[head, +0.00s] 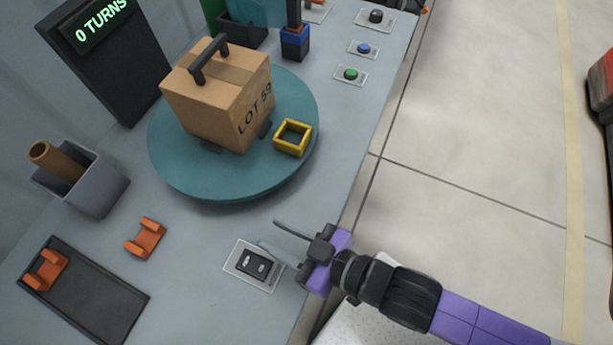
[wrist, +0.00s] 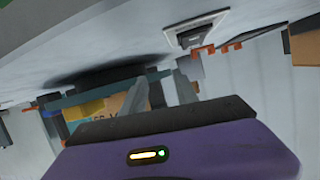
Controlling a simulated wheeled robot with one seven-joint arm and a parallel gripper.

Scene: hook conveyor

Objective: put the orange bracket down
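One orange bracket (head: 145,239) lies on the grey table, left of the rocker switch and in front of the turntable. A second orange bracket (head: 45,270) sits at the far end of a dark tray (head: 90,300). My gripper (head: 268,232) is at the table's right edge, near the switch, with its fingers apart and nothing between them. It is well to the right of both brackets and touches neither.
A teal turntable (head: 190,180) carries a carton (head: 220,95) marked LOT 59 and a yellow square frame (head: 292,138). A rocker switch (head: 255,264) lies beside my fingers. A grey cup (head: 85,185) holds a brown tube. Buttons line the right edge. Table around the nearer bracket is clear.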

